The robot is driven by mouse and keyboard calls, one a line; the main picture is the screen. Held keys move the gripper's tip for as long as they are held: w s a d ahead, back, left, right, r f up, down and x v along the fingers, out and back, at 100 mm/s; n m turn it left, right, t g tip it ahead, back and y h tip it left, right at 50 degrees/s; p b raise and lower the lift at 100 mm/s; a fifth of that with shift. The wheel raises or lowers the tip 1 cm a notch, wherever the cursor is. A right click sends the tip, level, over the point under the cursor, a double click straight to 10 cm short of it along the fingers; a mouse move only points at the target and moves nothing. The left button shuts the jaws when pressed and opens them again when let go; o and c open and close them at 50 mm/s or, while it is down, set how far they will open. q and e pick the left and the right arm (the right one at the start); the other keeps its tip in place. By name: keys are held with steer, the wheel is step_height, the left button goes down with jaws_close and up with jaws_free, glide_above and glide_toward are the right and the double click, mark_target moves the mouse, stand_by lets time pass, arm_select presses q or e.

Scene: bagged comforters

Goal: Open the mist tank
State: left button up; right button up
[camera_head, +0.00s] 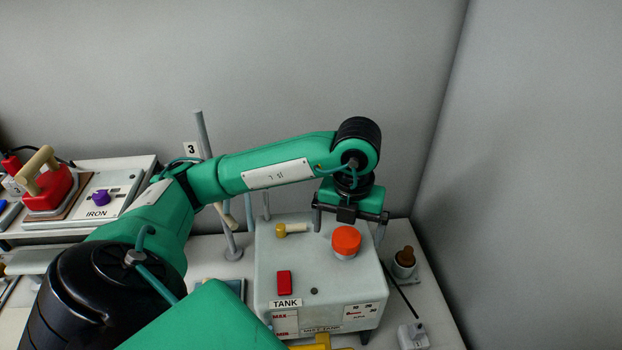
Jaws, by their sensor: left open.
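The mist tank (268,258) is a pale box marked TANK, standing on the white bench. It has a round orange-red cap (346,239) on its top at the right, a red switch (284,283) at the front left and a yellow-ended lever (282,230) at the back left. My left gripper (348,232) points down at the cap from above. It is open, with one finger on each side of the cap; whether either finger touches the cap, I cannot tell. The cap sits on its neck. My right gripper is not in view.
A red iron (50,190) stands on a raised shelf at the left, near a purple knob (100,198). A grey pole (203,135) rises behind the tank. A brown-topped bottle (404,262) and a white plug (412,335) are right of the tank. The walls are close behind and right.

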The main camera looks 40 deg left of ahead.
mark_target(347, 237)
arm_select(q)
steer(key=shift+m, duration=0.3)
step_height(347, 237, down, 4)
steer(key=b, duration=0.4)
steer(key=c, duration=1.5)
steer(key=shift+c, duration=0.2)
steer(key=c, duration=0.3)
